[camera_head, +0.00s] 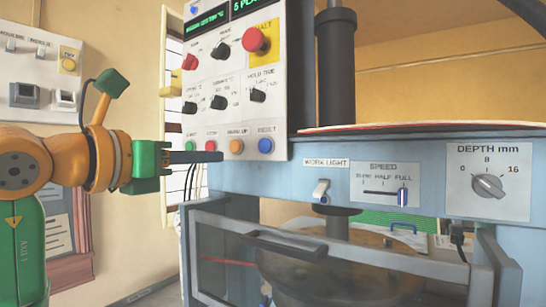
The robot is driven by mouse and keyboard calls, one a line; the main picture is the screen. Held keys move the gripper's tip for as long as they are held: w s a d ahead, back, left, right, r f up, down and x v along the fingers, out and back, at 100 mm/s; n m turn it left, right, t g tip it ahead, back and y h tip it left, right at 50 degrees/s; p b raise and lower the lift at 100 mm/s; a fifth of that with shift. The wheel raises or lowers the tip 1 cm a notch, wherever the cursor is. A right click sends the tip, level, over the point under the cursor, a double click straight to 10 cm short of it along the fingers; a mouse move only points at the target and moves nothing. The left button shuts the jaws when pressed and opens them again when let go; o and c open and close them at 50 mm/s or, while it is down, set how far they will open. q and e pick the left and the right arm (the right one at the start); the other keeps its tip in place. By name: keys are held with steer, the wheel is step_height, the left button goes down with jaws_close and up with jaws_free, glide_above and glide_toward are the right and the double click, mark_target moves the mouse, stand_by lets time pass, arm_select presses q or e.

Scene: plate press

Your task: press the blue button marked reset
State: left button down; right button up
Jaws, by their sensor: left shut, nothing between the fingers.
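The blue reset button (265,146) sits at the right end of the bottom row on the light control panel (268,90), under a small "RESET" label. An orange button (236,147), a red button (210,146) and a green button (189,146) are to its left. My left gripper (220,156) comes in from the left with its dark fingers shut and empty. The fingertips appear just below and between the red and orange buttons, left of the blue one. I cannot tell how far they are from the panel. My right gripper is not in view.
A red halt knob (256,40) and several smaller knobs are higher on the panel. Below is the blue-grey press frame (275,182) with a work light switch (321,191), a speed slider (402,197) and a depth dial (488,185). A switch box (40,75) hangs at the left.

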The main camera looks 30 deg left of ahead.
mark_target(265, 153)
arm_select(q)
steer(key=w+p, duration=0.1)
steer(key=w, duration=0.2)
steer(key=w+d+p, duration=0.1)
steer(key=w+p, duration=0.1)
steer(key=w, duration=0.2)
steer(key=w+p, duration=0.2)
steer(key=w, duration=0.2)
steer(key=shift+d+r, duration=0.35)
steer(key=shift+r, duration=0.05)
steer(key=shift+w+f+p, duration=0.2)
steer(key=shift+w+p, duration=0.1)
steer(key=shift+w, duration=0.2)
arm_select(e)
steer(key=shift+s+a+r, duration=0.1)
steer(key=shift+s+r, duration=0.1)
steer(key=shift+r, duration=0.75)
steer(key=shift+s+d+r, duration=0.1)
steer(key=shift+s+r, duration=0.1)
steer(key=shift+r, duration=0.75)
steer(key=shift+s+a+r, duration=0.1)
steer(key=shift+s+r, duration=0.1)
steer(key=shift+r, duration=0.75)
